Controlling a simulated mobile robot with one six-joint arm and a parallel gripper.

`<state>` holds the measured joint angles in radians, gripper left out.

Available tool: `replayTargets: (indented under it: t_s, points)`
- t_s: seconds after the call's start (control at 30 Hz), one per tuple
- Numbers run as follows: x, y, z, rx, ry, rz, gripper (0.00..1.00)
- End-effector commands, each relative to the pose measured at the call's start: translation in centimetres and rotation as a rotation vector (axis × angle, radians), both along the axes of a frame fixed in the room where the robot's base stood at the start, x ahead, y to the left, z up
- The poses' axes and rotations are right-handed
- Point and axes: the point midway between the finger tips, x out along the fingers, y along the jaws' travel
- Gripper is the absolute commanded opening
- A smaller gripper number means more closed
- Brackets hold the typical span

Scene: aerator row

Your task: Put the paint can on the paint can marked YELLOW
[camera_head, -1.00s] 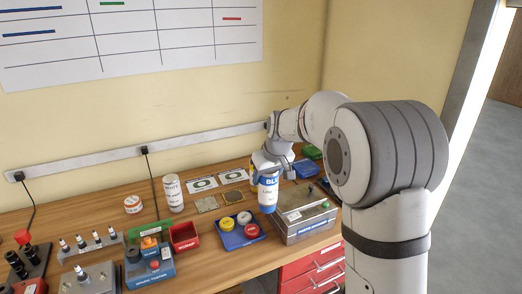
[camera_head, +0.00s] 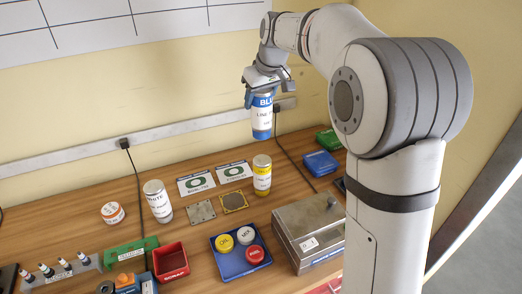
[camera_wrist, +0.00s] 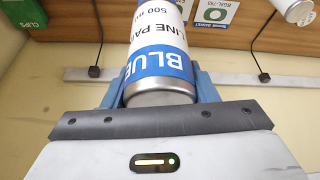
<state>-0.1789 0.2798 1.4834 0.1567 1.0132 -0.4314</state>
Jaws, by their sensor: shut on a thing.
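My gripper (camera_head: 265,80) is shut on the blue-and-white paint can marked BLUE (camera_head: 262,117) and holds it upright in the air above the bench. In the wrist view the BLUE can (camera_wrist: 158,50) sits between the blue fingers, its metal end nearest the palm. The paint can marked YELLOW (camera_head: 262,174), with a yellow label, stands on the bench below the held can in the head view, with a visible gap between them. A white paint can marked WHITE (camera_head: 157,201) stands further left.
A blue tray (camera_head: 223,268) with yellow, white and red lids lies in front of the YELLOW can. A grey metal box (camera_head: 310,235) stands to its right. A red scrap bin (camera_head: 171,262) is at left. Green (camera_head: 328,140) and blue (camera_head: 320,163) boxes are at back right.

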Motion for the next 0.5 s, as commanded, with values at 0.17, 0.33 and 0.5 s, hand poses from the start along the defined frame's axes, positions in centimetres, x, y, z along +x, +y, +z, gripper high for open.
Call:
replayTargets:
  t_s: [0.17,0.33,0.5]
  points:
    - [0.0,-0.3,-0.7,0.0,0.001,-0.003,0.15]
    - [0.0,-0.2,-3.8,0.0,0.001,-0.002,0.15]
    - [0.0,0.0,-5.8,0.001,-0.001,0.002,0.15]
